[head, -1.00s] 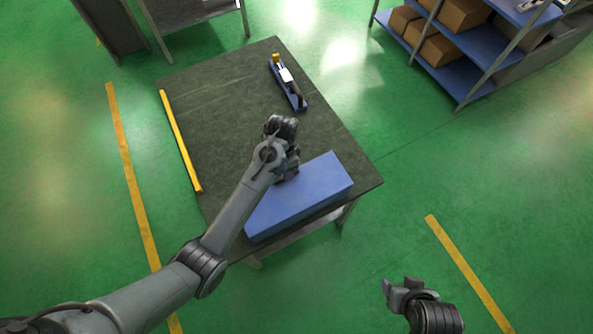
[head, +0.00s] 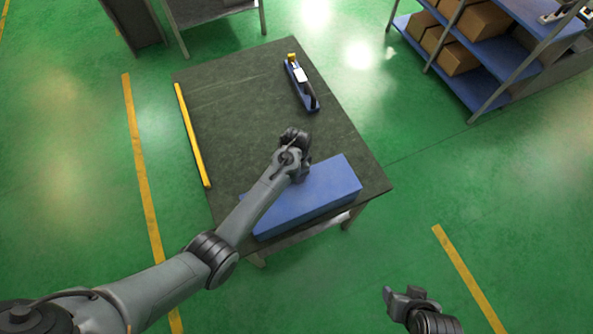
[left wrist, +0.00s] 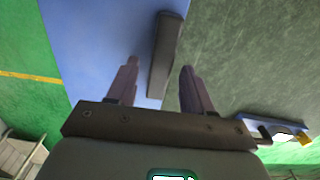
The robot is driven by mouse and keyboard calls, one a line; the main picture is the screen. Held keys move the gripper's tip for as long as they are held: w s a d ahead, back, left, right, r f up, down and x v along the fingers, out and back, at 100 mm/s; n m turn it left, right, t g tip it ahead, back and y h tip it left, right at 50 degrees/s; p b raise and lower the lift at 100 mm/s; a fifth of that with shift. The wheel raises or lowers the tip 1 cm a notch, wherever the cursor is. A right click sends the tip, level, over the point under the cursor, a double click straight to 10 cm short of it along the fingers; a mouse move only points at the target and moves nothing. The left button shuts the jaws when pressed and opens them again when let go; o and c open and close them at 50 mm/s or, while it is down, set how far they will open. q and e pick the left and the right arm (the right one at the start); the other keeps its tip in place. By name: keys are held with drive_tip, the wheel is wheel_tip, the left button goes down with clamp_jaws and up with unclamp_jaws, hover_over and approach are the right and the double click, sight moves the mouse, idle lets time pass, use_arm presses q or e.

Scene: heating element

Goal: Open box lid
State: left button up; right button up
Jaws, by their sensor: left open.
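A closed blue box (head: 318,191) lies along the front right edge of the dark table. Its blue lid also fills the left of the left wrist view (left wrist: 90,40). A dark grey bar-like handle (left wrist: 166,50) shows at the box's edge there. My left gripper (left wrist: 160,82) is open, with one finger over the blue surface and the other over the table, the handle's near end between them in the picture. Contact cannot be told. In the head view my left gripper (head: 301,176) is at the box's back edge, mostly hidden by its wrist. My right gripper (head: 402,293) is away from the table, its jaws unclear.
A blue holder with a tool (head: 302,84) lies at the table's far side. A yellow strip (head: 193,135) runs along the left edge of the table (head: 245,110). A shelf with cardboard boxes (head: 480,40) stands at upper right. The table's middle is clear.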

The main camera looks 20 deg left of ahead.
use_arm(q)
drive_tip(key=shift+f, duration=0.2)
clamp_jaws()
idle(0.3)
